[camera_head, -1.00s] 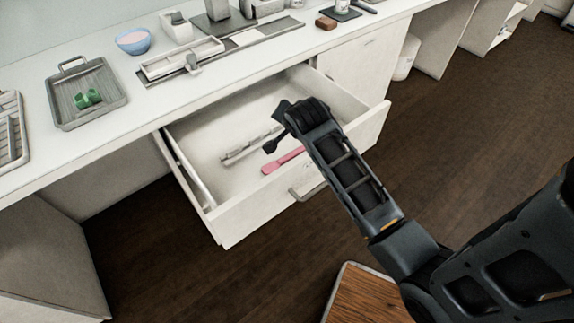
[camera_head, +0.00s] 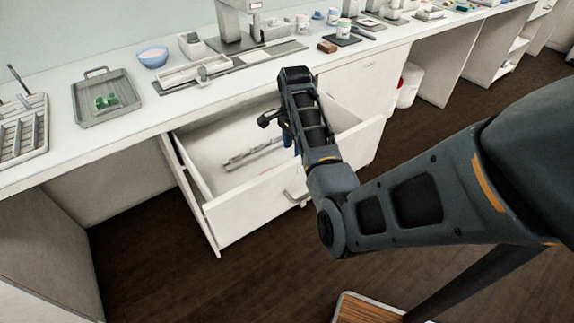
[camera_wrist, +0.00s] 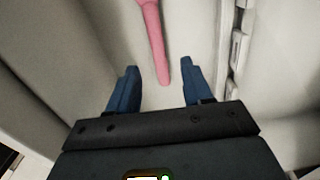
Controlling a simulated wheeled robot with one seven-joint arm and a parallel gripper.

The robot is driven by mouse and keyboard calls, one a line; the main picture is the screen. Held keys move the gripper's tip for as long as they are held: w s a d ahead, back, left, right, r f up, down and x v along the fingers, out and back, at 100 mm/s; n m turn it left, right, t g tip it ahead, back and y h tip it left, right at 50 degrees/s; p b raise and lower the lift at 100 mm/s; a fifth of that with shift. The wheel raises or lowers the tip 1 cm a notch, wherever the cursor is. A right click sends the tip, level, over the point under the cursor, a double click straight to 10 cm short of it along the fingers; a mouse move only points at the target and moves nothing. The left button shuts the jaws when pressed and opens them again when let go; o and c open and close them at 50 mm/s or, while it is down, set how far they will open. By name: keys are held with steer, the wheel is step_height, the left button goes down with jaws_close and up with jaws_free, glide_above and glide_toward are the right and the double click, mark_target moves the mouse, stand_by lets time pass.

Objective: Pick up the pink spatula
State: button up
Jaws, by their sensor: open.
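The pink spatula (camera_wrist: 156,45) lies in the open drawer (camera_head: 250,215). In the wrist view its narrow end points toward my gripper (camera_wrist: 159,70) and shows between the two blue fingertips. My gripper is open and empty, with the fingers apart on either side of that end. I cannot tell how far above it they are. In the head view my gripper (camera_head: 288,138) hangs over the drawer, partly behind my own wrist, and the spatula is almost wholly hidden.
A long pale tool (camera_head: 253,154) lies in the drawer beside the spatula. The drawer walls rise close around. On the counter above stand a grey tray (camera_head: 106,98) with green pieces, a blue bowl (camera_head: 153,57) and a white tray (camera_head: 192,72).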

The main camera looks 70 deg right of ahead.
steer(key=shift+s+d+f, duration=0.1)
steer(key=shift+f, duration=2.1)
jaws_close()
